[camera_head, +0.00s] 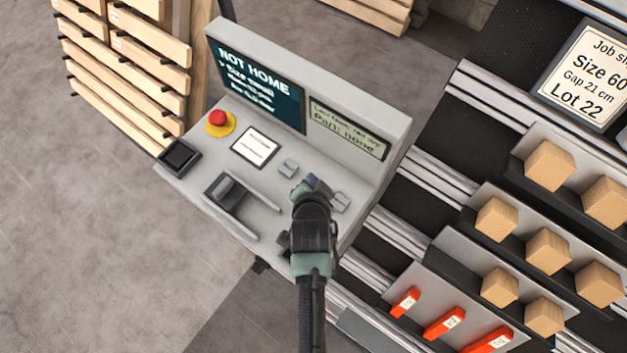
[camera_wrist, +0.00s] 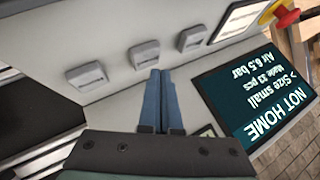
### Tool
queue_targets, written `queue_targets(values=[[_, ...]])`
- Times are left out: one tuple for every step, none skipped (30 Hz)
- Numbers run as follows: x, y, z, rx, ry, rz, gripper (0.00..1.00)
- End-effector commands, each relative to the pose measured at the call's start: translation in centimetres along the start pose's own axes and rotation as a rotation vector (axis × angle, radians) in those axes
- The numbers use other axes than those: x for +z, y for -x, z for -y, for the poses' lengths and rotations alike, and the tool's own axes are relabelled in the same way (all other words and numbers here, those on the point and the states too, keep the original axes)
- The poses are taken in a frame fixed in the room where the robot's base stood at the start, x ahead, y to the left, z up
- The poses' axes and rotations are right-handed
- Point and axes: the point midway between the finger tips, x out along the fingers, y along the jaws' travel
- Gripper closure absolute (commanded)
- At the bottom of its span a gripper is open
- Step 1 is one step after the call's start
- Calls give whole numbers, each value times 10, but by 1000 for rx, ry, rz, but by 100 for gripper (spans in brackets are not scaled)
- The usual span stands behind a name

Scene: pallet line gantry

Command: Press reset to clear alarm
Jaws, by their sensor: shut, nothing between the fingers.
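A grey control console (camera_head: 225,125) stands in the middle of the head view. Its dark screen (camera_head: 258,85) reads "NOT HOME" and "Size small"; it shows inverted in the wrist view (camera_wrist: 262,105). Small grey buttons (camera_head: 288,168) sit on the sloped panel; three show in a row in the wrist view: one at left (camera_wrist: 87,76), one in the middle (camera_wrist: 145,54) and one at right (camera_wrist: 191,39). I can read no reset label. My gripper (camera_head: 314,183) is shut and empty, its blue fingertips (camera_wrist: 160,72) close to the middle button. Contact cannot be told.
A red emergency stop (camera_head: 217,118) on yellow, a white label card (camera_head: 254,147) and a dark lever block (camera_head: 228,193) share the panel. A small display (camera_head: 346,131) reads "Part: none". Wooden blocks (camera_head: 549,165) and orange pieces (camera_head: 444,322) stand on racks at right.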

Motion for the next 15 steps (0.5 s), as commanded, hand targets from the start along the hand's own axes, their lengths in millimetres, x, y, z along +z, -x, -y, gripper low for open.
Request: queue_targets(values=[[0, 0, 0, 0, 0, 0, 100], [-1, 1, 1, 0, 0, 0, 100], [-2, 3, 2, 0, 0, 0, 100], [-3, 4, 3, 0, 0, 0, 100], [-4, 6, 4, -1, 0, -1, 100], [-6, 8, 6, -1, 0, -1, 100], [-8, 11, 8, -1, 0, -1, 100], [-10, 13, 10, -1, 0, -1, 100], [-12, 16, 12, -1, 0, -1, 100], [-14, 18, 14, -1, 0, -1, 100], [-15, 20, 15, 0, 0, -1, 100], [-17, 23, 17, 0, 0, -1, 100], [-19, 25, 18, 0, 0, -1, 100], [-20, 28, 20, 0, 0, -1, 100], [-22, 30, 22, 0, 0, -1, 100]])
